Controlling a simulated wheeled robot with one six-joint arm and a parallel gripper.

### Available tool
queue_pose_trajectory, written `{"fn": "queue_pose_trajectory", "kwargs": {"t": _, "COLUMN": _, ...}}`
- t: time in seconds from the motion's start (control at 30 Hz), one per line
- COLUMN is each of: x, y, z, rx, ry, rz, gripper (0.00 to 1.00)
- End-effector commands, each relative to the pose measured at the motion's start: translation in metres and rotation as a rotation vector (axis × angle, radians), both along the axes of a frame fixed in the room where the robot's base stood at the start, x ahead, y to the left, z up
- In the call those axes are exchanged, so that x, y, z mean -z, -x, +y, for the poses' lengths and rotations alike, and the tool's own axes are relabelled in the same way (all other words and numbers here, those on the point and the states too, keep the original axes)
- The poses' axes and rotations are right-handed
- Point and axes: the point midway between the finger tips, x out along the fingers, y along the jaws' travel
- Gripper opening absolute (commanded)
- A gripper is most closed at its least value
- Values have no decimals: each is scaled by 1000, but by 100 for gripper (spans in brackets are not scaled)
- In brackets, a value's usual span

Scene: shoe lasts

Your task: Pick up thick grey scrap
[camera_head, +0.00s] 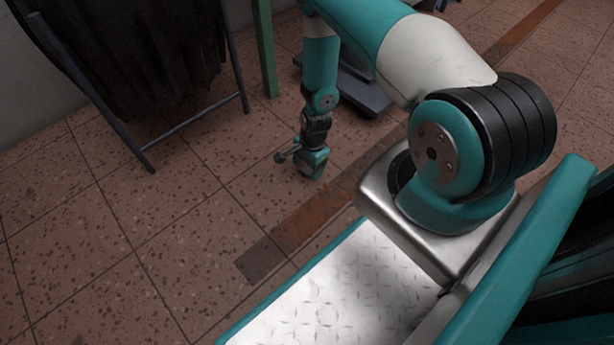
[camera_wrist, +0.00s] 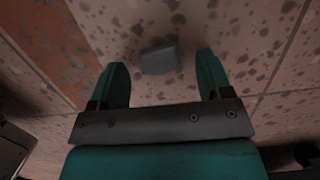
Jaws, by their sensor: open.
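The thick grey scrap (camera_wrist: 160,57) is a small, flat-topped grey piece lying on the speckled floor in the wrist view. It lies ahead of my gripper (camera_wrist: 163,72), roughly between the lines of its two teal fingers. The fingers are apart with nothing held between them. I cannot tell how high the fingertips are above the scrap. In the head view my gripper (camera_head: 310,172) points down near the floor. The scrap does not show there; my gripper may be hiding it.
A dark draped bag on a metal frame (camera_head: 190,125) stands at the left. A green post (camera_head: 265,50) and a dark low base (camera_head: 360,92) stand behind my arm. A brown strip (camera_head: 300,222) crosses the tiles. The floor at the left front is clear.

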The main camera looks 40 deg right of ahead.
Motion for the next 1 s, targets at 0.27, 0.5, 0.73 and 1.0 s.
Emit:
{"fn": "queue_pose_trajectory", "kwargs": {"t": 0.27, "x": 10, "y": 0, "z": 1, "rx": 0, "ry": 0, "rz": -1, "gripper": 72}}
{"fn": "queue_pose_trajectory", "kwargs": {"t": 0.5, "x": 10, "y": 0, "z": 1, "rx": 0, "ry": 0, "rz": 0, "gripper": 24}}
{"fn": "queue_pose_trajectory", "kwargs": {"t": 0.73, "x": 10, "y": 0, "z": 1, "rx": 0, "ry": 0, "rz": 0, "gripper": 22}}
{"fn": "queue_pose_trajectory", "kwargs": {"t": 1.0, "x": 2, "y": 0, "z": 1, "rx": 0, "ry": 0, "rz": -1, "gripper": 21}}
